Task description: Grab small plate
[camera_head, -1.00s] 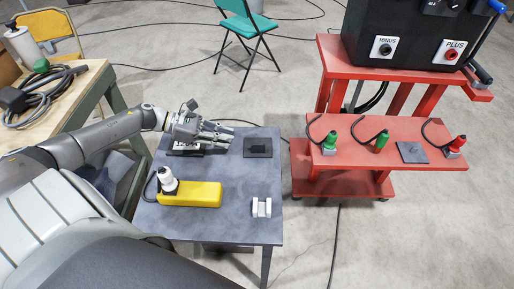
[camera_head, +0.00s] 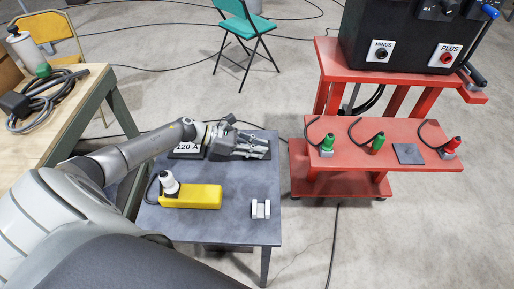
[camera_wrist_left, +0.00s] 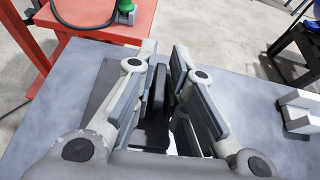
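A small dark plate (camera_head: 263,156) with an upright handle lies on the grey table (camera_head: 232,220), near its back right edge. In the head view my left gripper (camera_head: 262,149) hides most of it. In the left wrist view the handle (camera_wrist_left: 158,92) stands between the fingers of my left gripper (camera_wrist_left: 164,62). The fingers are open, with gaps beside the handle. A larger plate marked "120 A" (camera_head: 186,149) lies left of the gripper, partly covered by it. My right gripper is not in view.
A yellow block (camera_head: 195,198) with a white-topped plug and a white bracket (camera_head: 261,209) are nearer on the table. A red cart (camera_head: 400,135) with green and red connectors and a grey plate (camera_head: 408,154) stands right. A wooden bench (camera_head: 75,120) is left.

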